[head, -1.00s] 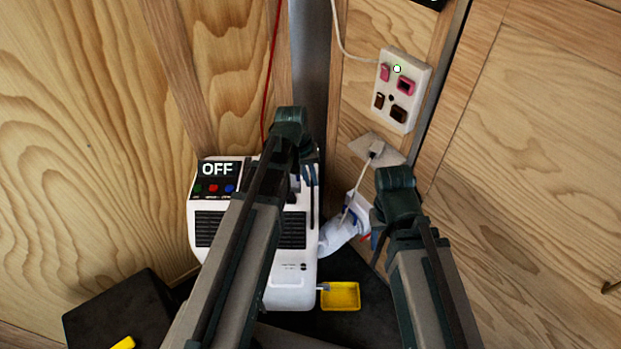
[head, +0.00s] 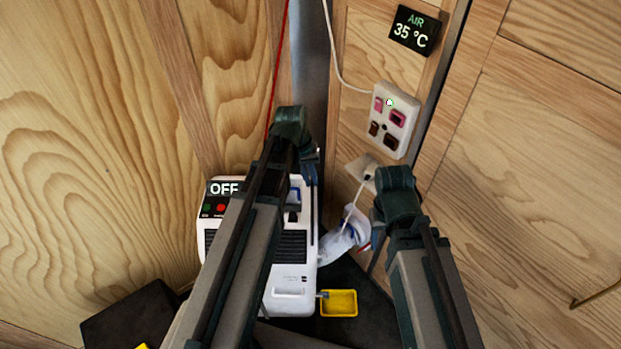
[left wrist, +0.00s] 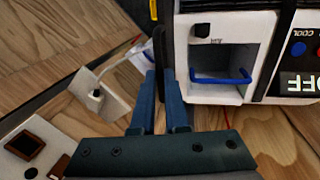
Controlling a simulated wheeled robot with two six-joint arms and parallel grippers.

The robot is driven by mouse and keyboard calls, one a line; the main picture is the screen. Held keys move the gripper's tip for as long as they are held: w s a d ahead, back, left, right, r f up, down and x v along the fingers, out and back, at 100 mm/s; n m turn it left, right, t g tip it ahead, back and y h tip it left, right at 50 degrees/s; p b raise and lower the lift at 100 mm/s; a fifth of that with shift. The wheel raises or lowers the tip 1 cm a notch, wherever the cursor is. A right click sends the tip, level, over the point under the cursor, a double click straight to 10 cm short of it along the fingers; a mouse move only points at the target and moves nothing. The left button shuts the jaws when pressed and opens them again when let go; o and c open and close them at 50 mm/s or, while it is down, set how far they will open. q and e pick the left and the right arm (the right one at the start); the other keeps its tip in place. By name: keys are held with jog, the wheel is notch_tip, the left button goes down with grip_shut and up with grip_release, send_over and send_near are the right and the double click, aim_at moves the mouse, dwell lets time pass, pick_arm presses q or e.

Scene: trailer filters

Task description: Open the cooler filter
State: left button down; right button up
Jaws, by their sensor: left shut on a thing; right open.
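The white cooler (head: 290,278) stands in the corner with its panel (head: 224,188) reading OFF. My left arm covers part of its front. A blue handle (left wrist: 222,78) sits in a white recess on the cooler, below a small black knob (left wrist: 201,30). My left gripper (left wrist: 160,85) has its blue fingers close together on a thin dark strip (left wrist: 166,45) at the cooler's side edge. Whether this strip is the filter is unclear. My right gripper (head: 376,245) is open and empty, right of the cooler; its fingers are partly hidden.
A socket panel (head: 391,121) and a display reading AIR 35 °C (head: 414,31) are on the wooden wall. A yellow tray (head: 339,304) and black box (head: 128,316) are low down.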

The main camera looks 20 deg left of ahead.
pick_arm(q)
notch_tip(320, 180, up, 12)
jog(key=p, duration=1)
jog(key=c, duration=0.9)
grip_release()
jog(key=shift+r, duration=0.15)
